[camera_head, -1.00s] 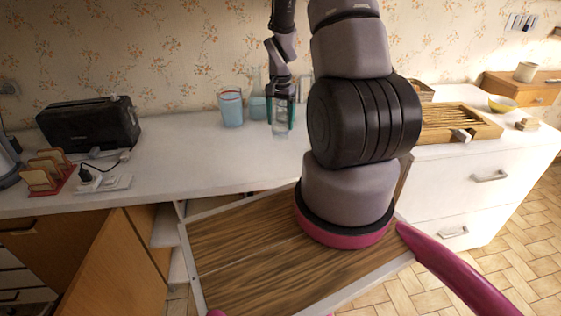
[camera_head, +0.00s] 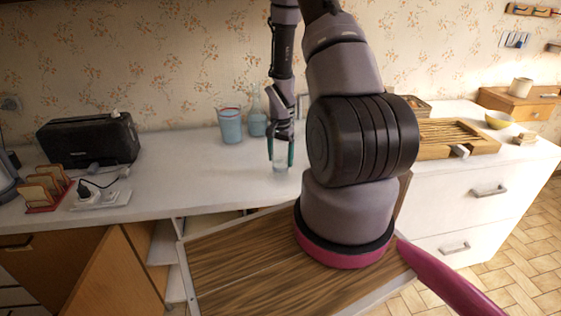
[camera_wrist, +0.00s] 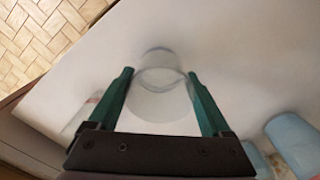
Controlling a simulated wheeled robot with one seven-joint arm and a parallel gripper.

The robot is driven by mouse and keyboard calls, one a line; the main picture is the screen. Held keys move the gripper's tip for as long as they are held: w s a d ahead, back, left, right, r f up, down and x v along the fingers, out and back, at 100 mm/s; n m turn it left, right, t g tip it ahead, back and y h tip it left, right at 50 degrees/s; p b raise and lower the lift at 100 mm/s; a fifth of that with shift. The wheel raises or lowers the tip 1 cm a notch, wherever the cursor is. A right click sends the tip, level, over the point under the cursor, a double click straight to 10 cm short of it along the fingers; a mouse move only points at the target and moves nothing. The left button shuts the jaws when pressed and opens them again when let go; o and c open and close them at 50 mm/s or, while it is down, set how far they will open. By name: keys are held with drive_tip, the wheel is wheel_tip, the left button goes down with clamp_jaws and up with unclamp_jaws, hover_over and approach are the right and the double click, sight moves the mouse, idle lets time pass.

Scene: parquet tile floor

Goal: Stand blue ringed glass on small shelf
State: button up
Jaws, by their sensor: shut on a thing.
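My gripper (camera_head: 280,152) is shut on a clear, faintly bluish glass (camera_head: 280,166) over the white counter, in front of the wall. In the wrist view the glass (camera_wrist: 160,104) sits between the two green fingers, its round edges showing; a coloured ring on it cannot be made out. A blue tumbler with a reddish rim ring (camera_head: 230,128) stands on the counter to the left of my gripper. A small wall shelf (camera_head: 530,10) shows at the top right. Whether the held glass touches the counter cannot be told.
A blue bottle (camera_head: 257,122) stands right of the tumbler. A black toaster (camera_head: 88,143), toast rack (camera_head: 44,192) and power strip (camera_head: 102,194) are at left. A wooden cutlery tray (camera_head: 447,140) and a bowl (camera_head: 499,120) are at right. The counter's middle (camera_head: 190,180) is clear.

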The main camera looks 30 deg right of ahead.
drive_tip(key=shift+f, duration=0.7)
drive_tip(key=shift+f, duration=0.1)
drive_tip(key=o, duration=1.3)
drive_tip(key=shift+f, duration=0.1)
